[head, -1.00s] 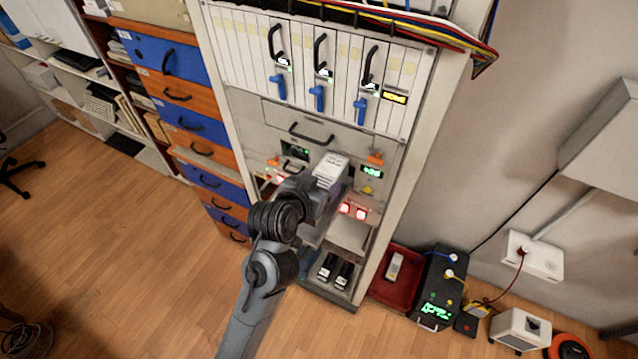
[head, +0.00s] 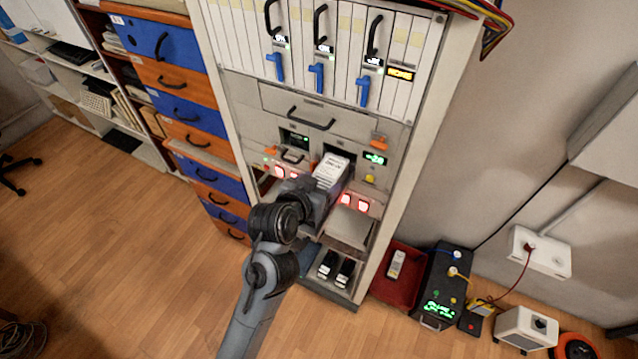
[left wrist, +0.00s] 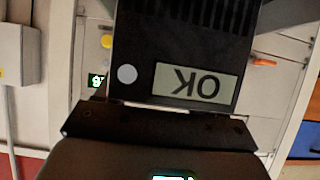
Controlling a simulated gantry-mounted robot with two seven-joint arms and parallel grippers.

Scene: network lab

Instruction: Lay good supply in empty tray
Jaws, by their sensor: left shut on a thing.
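My left gripper (head: 318,203) is shut on a supply (head: 331,171), a box with a pale, printed top. It holds it in front of the rack, just outside a dark opening. My right gripper is not in view.
Red lights (head: 354,202) glow on the rack beside the supply. Two black units (head: 336,268) lie on the bottom shelf. A red bin (head: 385,290) with a pale unit (head: 397,264) and a black test box (head: 438,290) stand right on the floor.

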